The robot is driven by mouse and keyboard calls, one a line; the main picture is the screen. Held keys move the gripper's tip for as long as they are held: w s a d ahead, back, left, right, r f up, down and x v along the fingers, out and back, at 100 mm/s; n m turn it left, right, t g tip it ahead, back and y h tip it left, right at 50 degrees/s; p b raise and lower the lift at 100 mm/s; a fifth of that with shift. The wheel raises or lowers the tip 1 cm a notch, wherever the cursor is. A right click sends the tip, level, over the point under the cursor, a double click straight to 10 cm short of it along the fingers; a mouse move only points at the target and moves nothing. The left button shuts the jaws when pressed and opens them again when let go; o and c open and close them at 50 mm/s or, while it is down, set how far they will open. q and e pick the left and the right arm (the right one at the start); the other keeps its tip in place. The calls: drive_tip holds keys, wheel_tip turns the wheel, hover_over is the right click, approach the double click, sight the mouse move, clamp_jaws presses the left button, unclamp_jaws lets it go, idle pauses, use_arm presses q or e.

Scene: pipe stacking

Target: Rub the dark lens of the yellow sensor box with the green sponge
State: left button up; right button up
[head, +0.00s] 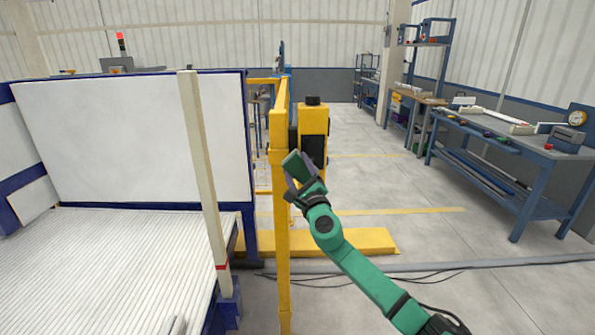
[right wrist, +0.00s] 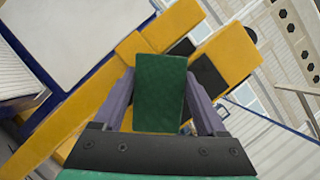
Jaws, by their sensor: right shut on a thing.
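The yellow sensor box (head: 314,121) is mounted upright beside a yellow post, with a black cap on top. Its dark lens (head: 313,151) faces me. In the right wrist view the box (right wrist: 235,50) appears tilted, with the dark lens (right wrist: 208,76) just right of the sponge. My right gripper (head: 301,182) is shut on the green sponge (right wrist: 160,90), which sticks out past the fingers. In the head view the sponge end is just left of the lens and overlaps the post side. I cannot tell whether it touches anything. My left gripper is not in view.
The yellow post (head: 282,230) stands close to the left of my right gripper. A white panel with a blue frame (head: 130,135) and a ribbed white bed (head: 110,265) are at left. A blue workbench (head: 510,145) is at right.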

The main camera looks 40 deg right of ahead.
drive_tip(key=shift+w+d, duration=0.3)
drive_tip(key=shift+w, duration=0.1)
drive_tip(key=shift+s+d, duration=0.1)
drive_tip(key=s+d, duration=0.1)
drive_tip(key=s+d+b, duration=0.1)
drive_tip(key=shift+s+d+f+b, duration=0.1)
drive_tip(key=shift+d+b, duration=0.2)
drive_tip(key=shift+s+d, duration=0.15)
drive_tip(key=shift+d, duration=0.1)
drive_tip(key=shift+w+a+r+p, duration=0.3)
drive_tip(key=shift+w+a+r, duration=0.05)
drive_tip(key=shift+w+a, duration=0.05)
drive_tip(key=shift+w+a+p, duration=0.55)
drive_tip(key=shift+w+a, duration=0.2)
drive_tip(key=shift+a, duration=0.25)
drive_tip(key=shift+w+a+f, duration=0.1)
drive_tip(key=shift+w+a, duration=0.1)
drive_tip(key=shift+a, duration=0.05)
